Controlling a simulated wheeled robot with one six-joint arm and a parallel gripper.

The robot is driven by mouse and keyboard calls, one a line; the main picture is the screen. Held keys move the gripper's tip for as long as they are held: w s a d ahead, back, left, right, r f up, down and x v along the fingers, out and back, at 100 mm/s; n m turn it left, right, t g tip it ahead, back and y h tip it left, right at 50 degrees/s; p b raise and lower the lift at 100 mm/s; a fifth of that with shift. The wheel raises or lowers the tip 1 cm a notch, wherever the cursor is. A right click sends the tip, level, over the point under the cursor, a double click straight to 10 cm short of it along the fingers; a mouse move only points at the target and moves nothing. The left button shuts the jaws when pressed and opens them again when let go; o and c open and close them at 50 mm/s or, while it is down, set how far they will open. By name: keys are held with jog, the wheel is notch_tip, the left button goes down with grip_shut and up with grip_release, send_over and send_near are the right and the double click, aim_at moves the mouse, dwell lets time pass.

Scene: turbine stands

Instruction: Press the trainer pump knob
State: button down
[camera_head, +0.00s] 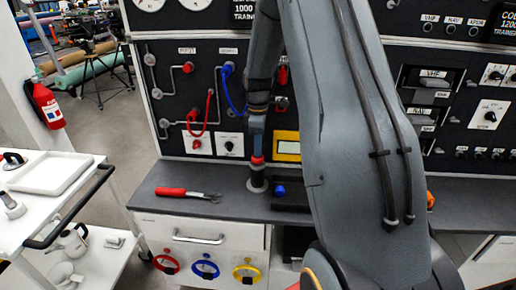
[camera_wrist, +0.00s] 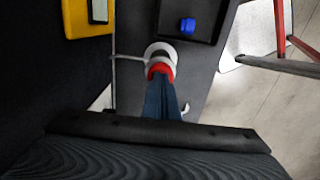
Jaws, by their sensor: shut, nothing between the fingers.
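A small upright post with a pale round base (camera_head: 257,186) stands on the grey bench top, by the control panel. It also shows in the wrist view as a pale round piece with a dark middle (camera_wrist: 157,51). My gripper (camera_head: 257,150) points straight down over this post, shut and empty. In the wrist view the dark blue fingers (camera_wrist: 160,88) end at a red piece (camera_wrist: 160,69) right over the post. I cannot tell whether they touch or only line up. A blue knob (camera_head: 280,190) on a black box stands just right of the post. No label names the pump knob.
Red-handled pliers (camera_head: 185,193) lie on the bench to the left. A yellow framed unit (camera_head: 286,147) and blue and red hoses (camera_head: 232,92) are close to my gripper. A white cart (camera_head: 50,172) stands at the left. My arm hides the middle of the panel.

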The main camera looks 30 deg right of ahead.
jog(key=shift+s+r+p, duration=0.1)
jog(key=shift+r+p, duration=0.2)
jog(key=shift+r, duration=0.05)
notch_tip(320, 180, up, 13)
jog(key=b, duration=0.1)
jog(key=shift+r, duration=0.15)
dwell(1.4)
jog(key=s+a+f+m, duration=0.4)
jog(key=s+a, duration=0.4)
jog(key=s, duration=0.3)
jog(key=s+a+f+m+t, duration=0.1)
jog(key=s+a+f+m, duration=0.3)
jog(key=s+a+m, duration=0.3)
jog(key=s+a, duration=0.2)
jog(key=s, duration=0.3)
jog(key=shift+a+f, duration=0.2)
jog(key=shift+s, duration=0.1)
